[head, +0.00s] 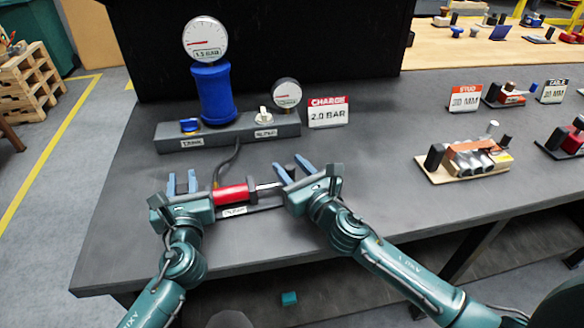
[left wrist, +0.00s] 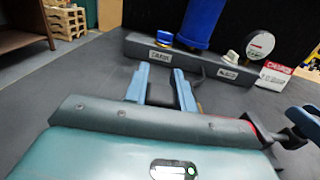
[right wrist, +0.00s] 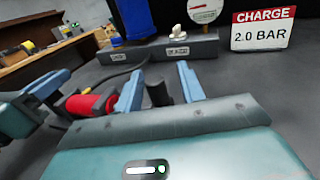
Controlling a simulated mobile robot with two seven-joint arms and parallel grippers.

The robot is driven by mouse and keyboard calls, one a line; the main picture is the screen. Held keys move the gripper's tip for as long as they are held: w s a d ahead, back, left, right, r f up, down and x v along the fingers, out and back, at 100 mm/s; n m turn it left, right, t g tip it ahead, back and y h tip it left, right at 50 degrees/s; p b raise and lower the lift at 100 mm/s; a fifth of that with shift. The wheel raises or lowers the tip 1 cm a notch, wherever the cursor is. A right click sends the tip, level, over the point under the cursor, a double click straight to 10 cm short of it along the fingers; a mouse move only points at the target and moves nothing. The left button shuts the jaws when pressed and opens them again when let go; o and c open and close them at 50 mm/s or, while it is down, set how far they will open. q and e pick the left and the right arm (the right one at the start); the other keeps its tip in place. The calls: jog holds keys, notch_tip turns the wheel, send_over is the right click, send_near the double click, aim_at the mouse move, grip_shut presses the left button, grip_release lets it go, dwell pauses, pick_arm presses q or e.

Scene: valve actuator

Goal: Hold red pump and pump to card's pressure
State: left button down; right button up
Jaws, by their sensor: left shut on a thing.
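The red pump (head: 232,194) lies on the bench with its metal rod (head: 268,186) pointing right. My left gripper (head: 181,182) is at the pump's left end, shut on it, though its palm hides the grip. My right gripper (head: 294,170) is at the rod's end. Its fingers stand apart around the dark handle (right wrist: 158,92), with a visible gap. The card (head: 328,112) reads CHARGE 2.0 BAR. A round gauge (head: 205,40) tops the blue tank (head: 213,94); its small display looks like 1.5 BAR. A smaller gauge (head: 287,93) stands to the right.
The grey base block (head: 226,133) carries a blue knob (head: 190,125) and a white valve knob (head: 264,113). A hose (head: 228,160) runs from it toward the pump. A mechanism on a wooden board (head: 468,160) sits at right. The bench between is clear.

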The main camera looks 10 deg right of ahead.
jog(key=v, duration=1.2)
jog(key=shift+c, duration=0.3)
jog(key=shift+d+f+y, duration=0.25)
jog(key=shift+f+y, duration=0.05)
jog(key=c, duration=0.3)
jog(key=d+n+y, duration=0.1)
jog(key=d+f+n+g+y, duration=0.2)
jog(key=shift+w, duration=0.3)
jog(key=c, duration=0.4)
jog(key=d+n+g+y, duration=0.1)
jog(key=d+r+g+y, duration=0.1)
jog(key=d, duration=0.1)
jog(key=s+d+n+y, duration=0.1)
jog(key=d, duration=0.1)
jog(key=shift+d+r+n+g+y, duration=0.1)
jog(key=shift+r+n+g+y, duration=0.1)
jog(key=shift+n+g+y, duration=0.15)
grip_shut()
jog(key=shift+d+r+g+y, duration=0.25)
jog(key=shift+d+r, duration=0.05)
jog(key=x, duration=1.3)
jog(key=shift+w+a, duration=0.15)
jog(key=shift+a, duration=0.2)
